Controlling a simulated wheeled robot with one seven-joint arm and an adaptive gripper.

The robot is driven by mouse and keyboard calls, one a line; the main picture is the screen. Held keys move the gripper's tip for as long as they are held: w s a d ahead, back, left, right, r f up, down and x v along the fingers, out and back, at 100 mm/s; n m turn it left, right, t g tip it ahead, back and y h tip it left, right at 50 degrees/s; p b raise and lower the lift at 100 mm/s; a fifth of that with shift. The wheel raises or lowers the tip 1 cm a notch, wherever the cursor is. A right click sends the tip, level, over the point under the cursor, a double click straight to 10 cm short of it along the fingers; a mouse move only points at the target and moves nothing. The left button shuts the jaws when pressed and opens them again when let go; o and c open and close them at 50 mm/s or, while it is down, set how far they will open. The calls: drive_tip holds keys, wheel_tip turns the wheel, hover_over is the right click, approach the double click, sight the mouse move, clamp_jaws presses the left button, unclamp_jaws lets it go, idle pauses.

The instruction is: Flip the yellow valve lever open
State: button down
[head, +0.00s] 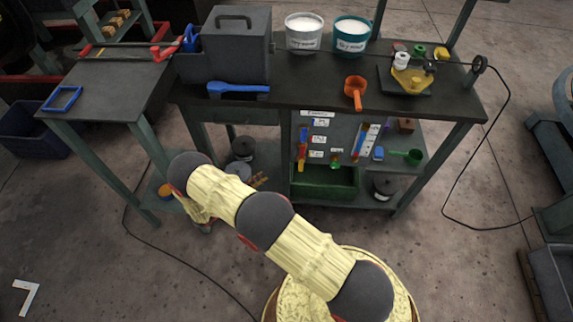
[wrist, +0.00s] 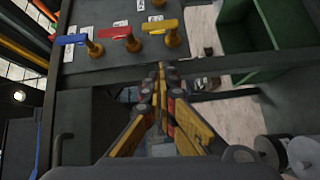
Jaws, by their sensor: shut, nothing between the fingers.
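The yellow valve lever (wrist: 160,25) is in the wrist view, on a brass-coloured stem on a dark panel, its bar lying roughly across the picture. In the head view the yellow lever (head: 301,166) is the lowest of three levers on the panel under the bench. A red lever (wrist: 115,33) and a blue lever (wrist: 72,38) stand to its left in the wrist view. My gripper (wrist: 161,67) is shut and empty, its fingertips below the yellow lever in the picture and apart from it. In the head view my arm mostly hides it.
A green bin (head: 325,182) sits below the panel; it also shows in the wrist view (wrist: 285,68). White labels (wrist: 140,5) are beside the levers. Bench legs (head: 198,128) and dark pots (head: 243,148) are near the arm. The floor in front is mostly clear.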

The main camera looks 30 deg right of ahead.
sight(301, 163)
drive_tip(key=shift+r+n, duration=0.4)
drive_tip(key=shift+n, duration=0.1)
drive_tip(key=d+b, duration=0.3)
drive_tip(key=d, duration=1)
drive_tip(key=shift+s, duration=0.2)
drive_tip(key=shift+d+r, duration=0.1)
drive_tip(key=shift+d+r+m+p, duration=0.1)
drive_tip(key=shift+m+p, duration=0.2)
drive_tip(key=shift+p, duration=0.2)
